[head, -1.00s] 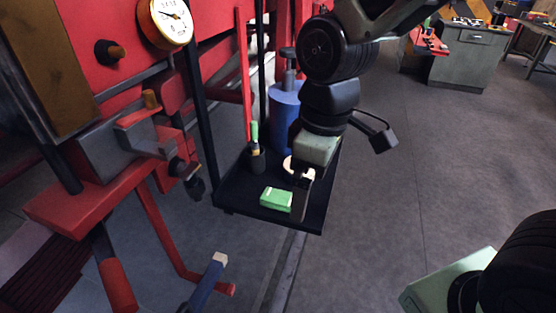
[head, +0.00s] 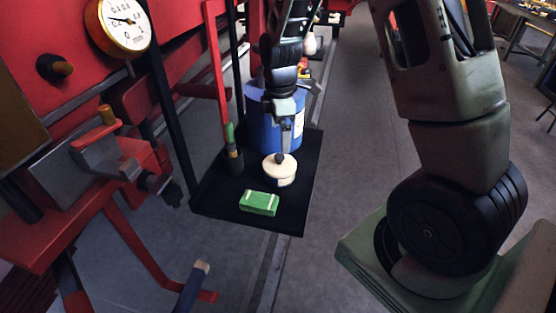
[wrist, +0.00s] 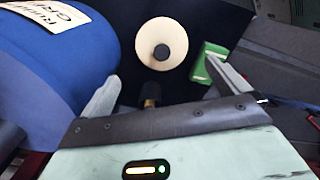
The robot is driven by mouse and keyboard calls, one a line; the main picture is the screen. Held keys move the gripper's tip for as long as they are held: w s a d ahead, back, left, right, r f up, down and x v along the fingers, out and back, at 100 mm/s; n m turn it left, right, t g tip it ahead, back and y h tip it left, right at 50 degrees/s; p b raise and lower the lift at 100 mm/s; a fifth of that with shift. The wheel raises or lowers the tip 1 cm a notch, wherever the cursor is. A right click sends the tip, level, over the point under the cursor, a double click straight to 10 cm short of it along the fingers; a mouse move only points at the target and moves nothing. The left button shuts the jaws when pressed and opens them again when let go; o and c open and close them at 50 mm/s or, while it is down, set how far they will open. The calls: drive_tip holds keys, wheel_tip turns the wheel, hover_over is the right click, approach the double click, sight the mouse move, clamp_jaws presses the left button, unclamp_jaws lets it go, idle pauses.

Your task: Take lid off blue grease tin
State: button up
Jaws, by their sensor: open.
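The blue grease tin (head: 262,131) stands at the back of a black tray, with my gripper and forearm in front of its top. In the wrist view, the tin (wrist: 50,75) fills the left side, with a pale lettered label; its top is out of sight. A round cream piece (head: 279,172) with a dark knob sits on the tray in front of the tin. The wrist view shows its cream face (wrist: 145,43) and black knob. My gripper (wrist: 167,88) is open, its fingers spread apart with nothing between them. In the head view, my gripper (head: 284,148) is above the cream piece.
A green block with pale bands (head: 259,203) lies near the front of the black tray (head: 222,206). A green-topped dark holder (head: 233,155) stands at left. A black post and red machinery border the tray's left side; grey floor is open to the right.

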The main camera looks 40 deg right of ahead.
sight(279, 156)
wheel_tip(279, 156, down, 4)
drive_tip(key=shift+f+p, duration=0.1)
drive_tip(key=shift+p, duration=0.25)
drive_tip(key=shift+s+a+f+p, duration=0.1)
drive_tip(key=shift+f+p, duration=1.05)
drive_tip(key=shift+f, duration=1.45)
drive_tip(key=c, duration=0.7)
